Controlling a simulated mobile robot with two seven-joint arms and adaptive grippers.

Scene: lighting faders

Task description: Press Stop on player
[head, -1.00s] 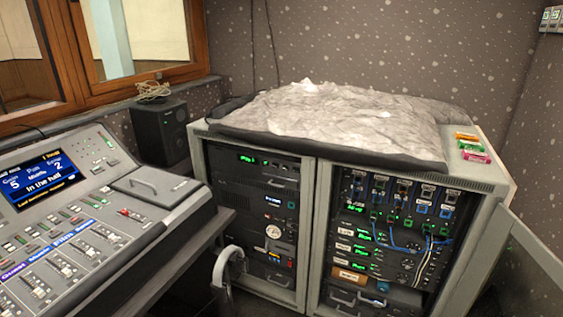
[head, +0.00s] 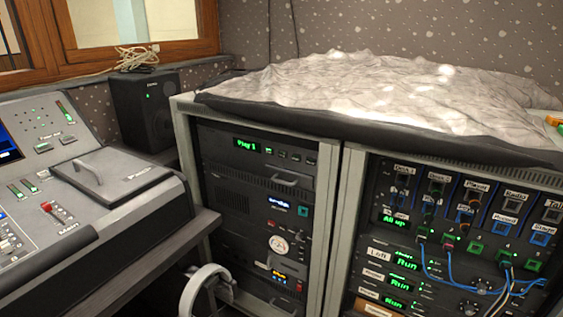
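The player (head: 258,158) is the dark top unit in the left rack bay. Its small green display (head: 247,146) appears to read "Play 1". A short row of small buttons (head: 289,156) with tiny marks sits right of the display. The marks are too small to tell which button is Stop. Neither of my grippers can be made out in the head view, and nothing touches the player.
The mixing desk (head: 75,195) stands at the left, with a dark speaker (head: 142,108) behind it. A pale curved, loop-like thing (head: 207,290) rises at the bottom, before the rack. The right bay (head: 450,225) holds patch units and cables. A crumpled grey cover (head: 390,88) lies on top.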

